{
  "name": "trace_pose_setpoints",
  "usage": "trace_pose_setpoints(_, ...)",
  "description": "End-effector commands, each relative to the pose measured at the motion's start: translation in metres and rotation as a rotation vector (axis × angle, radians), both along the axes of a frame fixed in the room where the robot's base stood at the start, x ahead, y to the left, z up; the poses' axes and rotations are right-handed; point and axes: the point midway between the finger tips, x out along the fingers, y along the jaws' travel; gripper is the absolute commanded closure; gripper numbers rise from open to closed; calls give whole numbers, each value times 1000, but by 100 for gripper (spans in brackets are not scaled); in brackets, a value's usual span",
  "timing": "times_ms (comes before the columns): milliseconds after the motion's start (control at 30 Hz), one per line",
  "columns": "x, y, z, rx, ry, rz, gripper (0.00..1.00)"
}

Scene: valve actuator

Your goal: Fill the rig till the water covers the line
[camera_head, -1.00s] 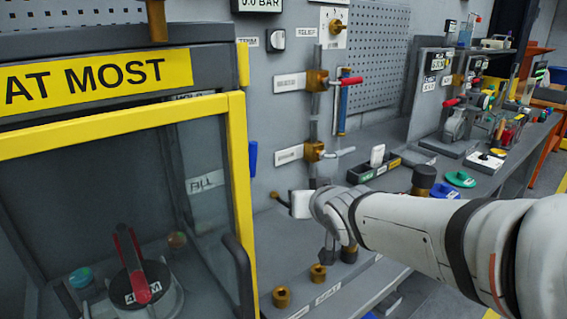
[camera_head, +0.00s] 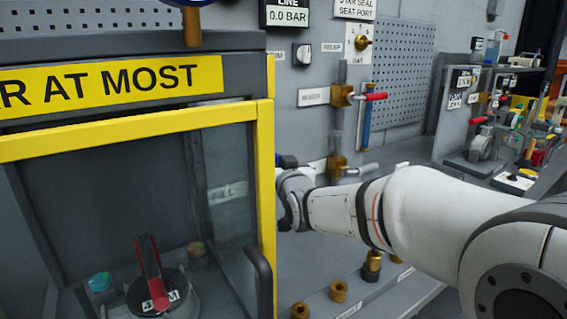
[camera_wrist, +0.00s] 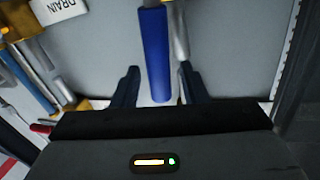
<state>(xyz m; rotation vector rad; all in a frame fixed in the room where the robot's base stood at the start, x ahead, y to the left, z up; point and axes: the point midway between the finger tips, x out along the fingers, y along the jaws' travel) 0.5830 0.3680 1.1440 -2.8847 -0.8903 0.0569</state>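In the wrist view a blue lever handle (camera_wrist: 155,55) hangs between the two dark fingers of my gripper (camera_wrist: 158,80). The gripper is open, with a gap on each side of the handle. In the head view my gripper (camera_head: 287,163) is mostly hidden behind my wrist and the yellow door frame, close to the panel. A FILL-type label (camera_head: 230,193) shows faintly through the cabinet glass. A blue vertical tube (camera_head: 367,130) stands on the panel behind a red lever (camera_head: 376,97). No water line can be made out. The LINE display (camera_head: 288,15) reads 0.0 BAR.
The yellow-framed cabinet (camera_head: 263,190) stands close at the left, with a red-handled valve (camera_head: 150,260) inside. A brass valve with a grey lever (camera_head: 340,167) is right of my wrist. A DRAIN label (camera_wrist: 58,8) shows in the wrist view. Brass fittings (camera_head: 338,291) stand on the bench.

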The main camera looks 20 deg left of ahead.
Motion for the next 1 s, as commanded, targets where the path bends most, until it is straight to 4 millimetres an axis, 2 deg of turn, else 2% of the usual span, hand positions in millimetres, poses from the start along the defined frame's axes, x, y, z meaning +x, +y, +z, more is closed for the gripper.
trace_pose_setpoints(333, 3, 3, -1, -1, 1, 0, 60)
trace_pose_setpoints(800, 3, 3, 0, 0, 1, 1, 99)
trace_pose_setpoints(1000, 3, 3, 0, 0, 1, 1, 100)
